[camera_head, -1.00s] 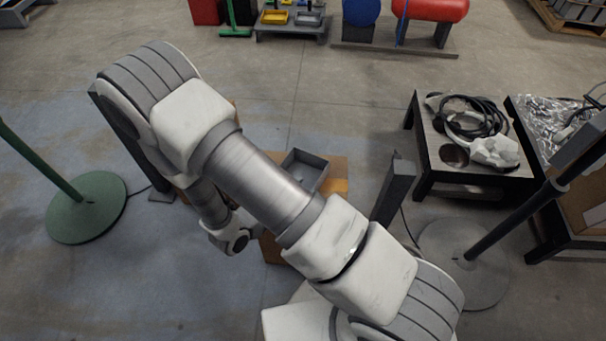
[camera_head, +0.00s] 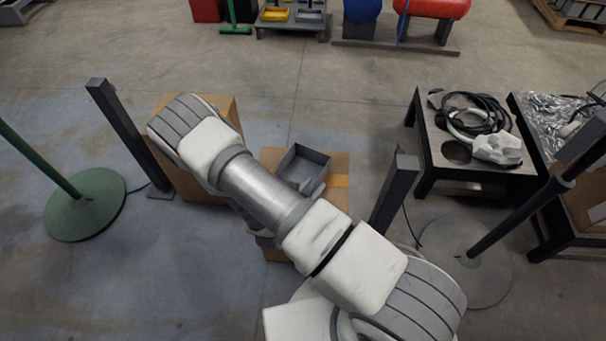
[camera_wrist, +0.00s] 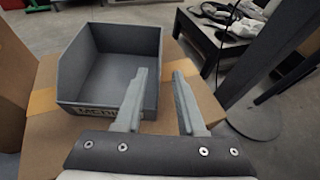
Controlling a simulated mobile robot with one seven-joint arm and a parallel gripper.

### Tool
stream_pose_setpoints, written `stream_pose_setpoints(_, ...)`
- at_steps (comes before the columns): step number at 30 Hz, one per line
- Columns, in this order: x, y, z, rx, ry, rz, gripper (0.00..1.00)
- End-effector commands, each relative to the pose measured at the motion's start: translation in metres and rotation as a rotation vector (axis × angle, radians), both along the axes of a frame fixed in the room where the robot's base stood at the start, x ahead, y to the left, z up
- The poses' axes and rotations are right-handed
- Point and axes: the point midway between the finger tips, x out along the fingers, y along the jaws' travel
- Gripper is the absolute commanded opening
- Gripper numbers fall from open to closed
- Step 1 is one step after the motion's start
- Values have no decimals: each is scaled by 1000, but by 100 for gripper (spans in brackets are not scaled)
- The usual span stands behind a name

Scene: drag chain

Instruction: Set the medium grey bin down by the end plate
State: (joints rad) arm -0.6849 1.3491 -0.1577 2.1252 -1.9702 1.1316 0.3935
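A grey open-topped bin (camera_head: 303,167) sits on a cardboard box, partly behind my arm in the head view. In the wrist view the bin (camera_wrist: 108,72) fills the upper left, with a label on its low front. My gripper (camera_wrist: 160,75) is open at the bin's right side. Its left finger overlaps the bin and its right finger is outside it. The bin's right wall shows in the gap between them; I cannot tell whether either finger touches it. I cannot make out an end plate.
The cardboard box (camera_head: 338,190) under the bin has tape on top. Another carton (camera_head: 226,112) stands behind my arm. Dark posts rise on the left (camera_head: 125,130) and right (camera_head: 395,190). A low table (camera_head: 432,150) with cables is at right. The floor behind the boxes is clear.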

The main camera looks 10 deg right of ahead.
Motion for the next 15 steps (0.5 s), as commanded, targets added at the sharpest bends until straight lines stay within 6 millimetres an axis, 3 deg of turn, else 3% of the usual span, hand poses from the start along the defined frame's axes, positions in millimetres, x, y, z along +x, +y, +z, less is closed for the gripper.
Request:
stream_pose_setpoints(10, 17, -14, -11, 0, -1, 0, 39)
stream_pose_setpoints(15, 35, -30, -23, 0, -1, -3, 39)
